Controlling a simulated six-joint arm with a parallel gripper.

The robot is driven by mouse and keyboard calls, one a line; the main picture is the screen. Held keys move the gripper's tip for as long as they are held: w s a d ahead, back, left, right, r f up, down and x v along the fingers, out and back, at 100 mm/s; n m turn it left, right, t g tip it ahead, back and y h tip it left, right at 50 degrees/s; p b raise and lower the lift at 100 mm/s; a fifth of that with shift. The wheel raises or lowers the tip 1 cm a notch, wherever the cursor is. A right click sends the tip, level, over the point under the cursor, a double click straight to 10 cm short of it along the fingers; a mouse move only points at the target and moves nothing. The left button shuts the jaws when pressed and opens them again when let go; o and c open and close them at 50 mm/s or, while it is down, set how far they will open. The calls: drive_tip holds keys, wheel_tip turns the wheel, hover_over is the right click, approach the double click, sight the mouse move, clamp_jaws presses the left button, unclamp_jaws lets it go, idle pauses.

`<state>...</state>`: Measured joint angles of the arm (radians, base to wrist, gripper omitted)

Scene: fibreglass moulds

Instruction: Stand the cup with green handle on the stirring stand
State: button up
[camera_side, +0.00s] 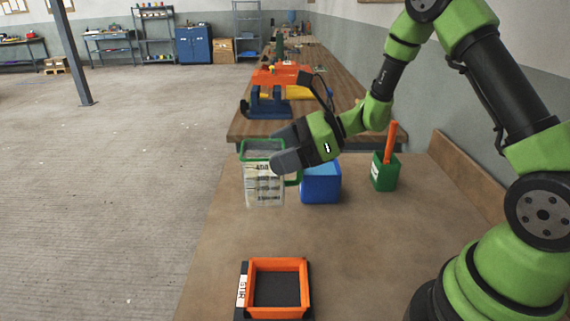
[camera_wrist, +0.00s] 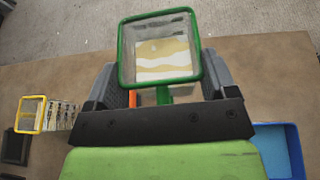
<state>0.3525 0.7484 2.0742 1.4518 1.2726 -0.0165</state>
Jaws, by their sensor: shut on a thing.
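The clear cup with a green rim and green handle (camera_side: 264,187) is held by my gripper (camera_side: 285,163) near the left edge of the bench, looking upright. In the wrist view the cup (camera_wrist: 162,48) shows a pale yellow and white inside, and its green handle is between my fingers (camera_wrist: 160,88). My gripper is shut on that handle. The stirring stand (camera_side: 308,290), a square orange frame on a dark base with a partly readable label, is at the front of the bench, apart from the cup. Whether the cup's bottom touches the bench is unclear.
A blue bin (camera_side: 321,185) stands just right of the cup. A green holder (camera_side: 384,175) with an orange stick is farther right. The wrist view shows a yellow-rimmed cup (camera_wrist: 31,114) at left. The bench between cup and stand is clear.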

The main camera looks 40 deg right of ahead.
drive_tip(key=s+a+f+n+g, duration=0.1)
drive_tip(key=s+a+n+g, duration=0.2)
drive_tip(key=n+g, duration=0.5)
drive_tip(key=s+a+f+n+g, duration=0.2)
drive_tip(key=s+a+n+g, duration=0.2)
drive_tip(key=n+g, duration=0.5)
drive_tip(key=shift+s+a+f+g+h, duration=0.15)
drive_tip(key=shift+a+g+h, duration=0.25)
drive_tip(key=shift+a+g, duration=0.4)
drive_tip(key=shift+f, duration=2.7)
drive_tip(key=shift+f, duration=0.3)
drive_tip(key=o, duration=1.5)
drive_tip(key=shift+d, duration=0.15)
